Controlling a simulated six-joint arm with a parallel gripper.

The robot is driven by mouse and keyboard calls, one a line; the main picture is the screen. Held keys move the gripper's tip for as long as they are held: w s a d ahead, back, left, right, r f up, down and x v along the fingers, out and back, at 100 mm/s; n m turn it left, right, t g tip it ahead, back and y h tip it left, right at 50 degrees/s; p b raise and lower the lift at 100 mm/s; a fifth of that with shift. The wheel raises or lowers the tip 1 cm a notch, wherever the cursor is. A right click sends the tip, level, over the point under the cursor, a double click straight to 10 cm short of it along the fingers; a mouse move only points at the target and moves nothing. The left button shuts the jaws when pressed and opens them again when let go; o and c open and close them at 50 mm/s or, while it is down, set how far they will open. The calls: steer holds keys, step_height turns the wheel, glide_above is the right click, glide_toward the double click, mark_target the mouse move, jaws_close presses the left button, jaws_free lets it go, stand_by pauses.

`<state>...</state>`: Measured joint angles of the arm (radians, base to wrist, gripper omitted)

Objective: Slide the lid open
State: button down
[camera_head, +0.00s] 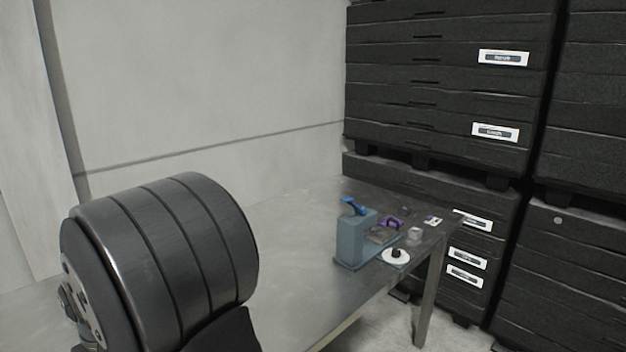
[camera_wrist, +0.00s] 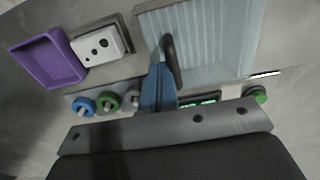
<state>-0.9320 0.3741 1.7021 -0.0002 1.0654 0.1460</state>
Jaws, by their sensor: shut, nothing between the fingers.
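In the wrist view, my gripper (camera_wrist: 158,70) shows as a narrow blue piece at the middle, shut with nothing between the fingers. A pale blue ribbed panel (camera_wrist: 215,40), which looks like the lid, lies ahead and to the right. A dark upright handle (camera_wrist: 171,55) stands at its left part, just right of my fingertips. I cannot tell if they touch. In the head view, a blue-grey box (camera_head: 355,237) stands on the table, with a bright blue piece (camera_head: 352,205) on top. I cannot tell if that piece is part of the box.
A purple tray (camera_wrist: 48,60) and a white block with black dots (camera_wrist: 96,45) lie left of the panel. In the head view, a white disc with a black knob (camera_head: 396,256) sits near the front edge of the metal table (camera_head: 290,235). Black stacked crates (camera_head: 440,90) stand behind.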

steer(key=shift+s+a, duration=0.75)
steer(key=shift+s, duration=0.05)
steer(key=shift+s+a, duration=1.05)
steer(key=shift+a, duration=0.05)
steer(key=shift+s+a, duration=2.1)
